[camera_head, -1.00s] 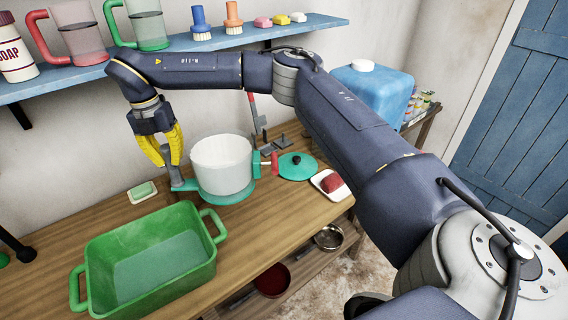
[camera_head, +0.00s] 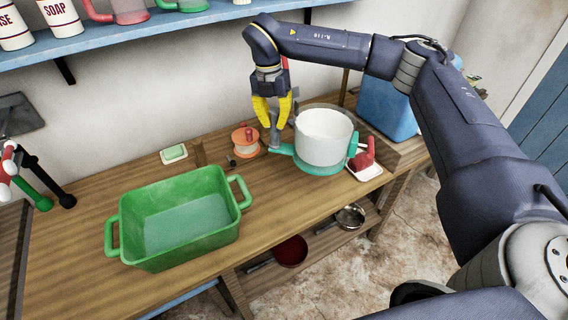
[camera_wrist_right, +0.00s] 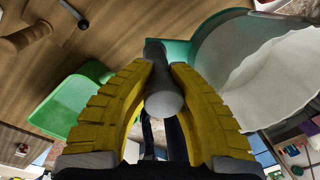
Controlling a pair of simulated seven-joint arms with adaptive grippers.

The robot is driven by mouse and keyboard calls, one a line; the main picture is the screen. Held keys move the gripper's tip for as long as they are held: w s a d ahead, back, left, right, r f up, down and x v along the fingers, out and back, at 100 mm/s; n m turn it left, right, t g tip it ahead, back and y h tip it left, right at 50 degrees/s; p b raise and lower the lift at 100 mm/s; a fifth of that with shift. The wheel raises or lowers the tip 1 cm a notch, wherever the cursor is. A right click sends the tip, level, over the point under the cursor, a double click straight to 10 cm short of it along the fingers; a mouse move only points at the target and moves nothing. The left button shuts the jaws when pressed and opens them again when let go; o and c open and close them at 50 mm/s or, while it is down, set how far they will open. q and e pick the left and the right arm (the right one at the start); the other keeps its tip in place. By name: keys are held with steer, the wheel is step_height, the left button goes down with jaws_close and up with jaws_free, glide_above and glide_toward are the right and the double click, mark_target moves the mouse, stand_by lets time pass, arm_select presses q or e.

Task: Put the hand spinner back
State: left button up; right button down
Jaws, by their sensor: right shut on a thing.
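The hand spinner (camera_head: 322,142) is a white drum in a teal base with a side arm ending in a grey upright grip. It stands upright at the right part of the wooden bench; I cannot tell if its base touches the wood. My right gripper (camera_head: 274,122) has its yellow fingers shut on the grey grip, left of the drum. In the right wrist view, the grip (camera_wrist_right: 163,92) lies between both fingers, with the white drum (camera_wrist_right: 272,75) at the right. My left gripper is out of view.
A green basin (camera_head: 122,225) fills the bench's front left. A soap dish (camera_head: 174,154) and an orange spool-like item (camera_head: 245,141) stand left of the gripper. A white dish (camera_head: 368,172) with a red item is close at the spinner's right. A blue container (camera_head: 386,108) stands behind it.

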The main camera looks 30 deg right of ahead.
step_height(320, 180, down, 15)
steer(key=shift+f, duration=0.15)
steer(key=c, duration=1.4)
jaws_free()
steer(key=r, duration=0.8)
steer(key=w+r, duration=0.1)
steer(key=r, duration=0.3)
steer(key=shift+a, duration=0.35)
